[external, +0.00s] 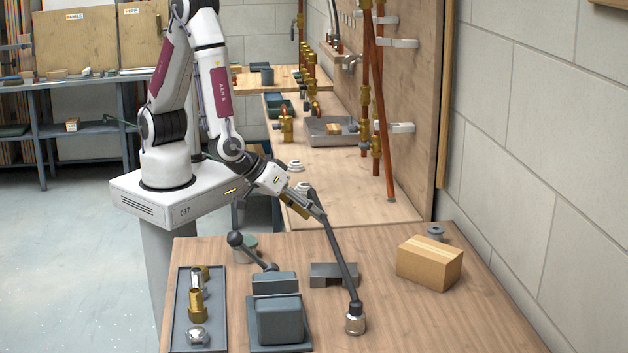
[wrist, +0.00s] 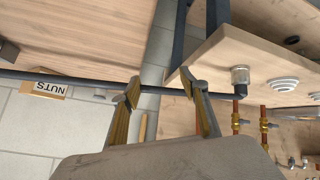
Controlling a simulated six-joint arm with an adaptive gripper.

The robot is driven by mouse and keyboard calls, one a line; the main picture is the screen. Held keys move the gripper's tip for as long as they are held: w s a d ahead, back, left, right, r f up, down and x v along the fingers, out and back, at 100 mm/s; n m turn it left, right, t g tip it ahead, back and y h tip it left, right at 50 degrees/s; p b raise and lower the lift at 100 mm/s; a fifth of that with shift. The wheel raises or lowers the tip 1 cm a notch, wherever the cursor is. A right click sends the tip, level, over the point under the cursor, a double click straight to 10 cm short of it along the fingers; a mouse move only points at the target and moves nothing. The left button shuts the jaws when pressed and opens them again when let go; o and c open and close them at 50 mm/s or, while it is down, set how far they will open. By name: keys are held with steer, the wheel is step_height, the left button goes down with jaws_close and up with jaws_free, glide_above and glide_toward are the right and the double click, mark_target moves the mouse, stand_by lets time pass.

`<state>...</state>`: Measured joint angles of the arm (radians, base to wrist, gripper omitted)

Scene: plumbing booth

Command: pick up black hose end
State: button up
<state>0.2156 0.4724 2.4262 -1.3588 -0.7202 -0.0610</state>
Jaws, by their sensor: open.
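A long black hose (external: 338,255) slants from beside my gripper down to a knurled metal fitting (external: 355,324) at the front of the wooden table. In the wrist view the hose (wrist: 60,76) runs across the picture, and a silver fitting (wrist: 240,75) shows near its right end. My gripper (external: 318,212) is open above the table's back edge, at the upper part of the hose. In the wrist view the two fingers of my gripper (wrist: 160,84) stand apart, with the hose crossing at their tips. I cannot tell whether they touch it.
A cardboard box (external: 429,262) stands to the right on the table (external: 400,320). A grey vise-like block with a lever (external: 277,310) and a tray of fittings (external: 213,335) are on the left. Copper pipes (external: 378,150) stand at the wall panel behind.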

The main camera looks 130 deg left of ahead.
steer(key=s+a+f+n+g+y, duration=0.1)
steer(key=s+a+f+g+y, duration=0.1)
steer(key=s+a+f+y, duration=0.25)
steer(key=n+g+y, duration=0.1)
steer(key=g+y, duration=0.1)
glide_toward(312, 198)
steer(key=a+f, duration=0.2)
steer(key=shift+w+a+f+h, duration=0.2)
steer(key=shift+w+a+h, duration=0.05)
steer(key=shift+a, duration=0.1)
steer(key=shift+s+a, duration=0.15)
steer(key=shift+s, duration=0.2)
steer(key=shift+x, duration=1.25)
steer(key=shift+a, duration=0.2)
steer(key=shift+x, duration=2.4)
steer(key=shift+s+a+r, duration=0.1)
steer(key=shift+s+r, duration=0.05)
steer(key=c, duration=1.2)
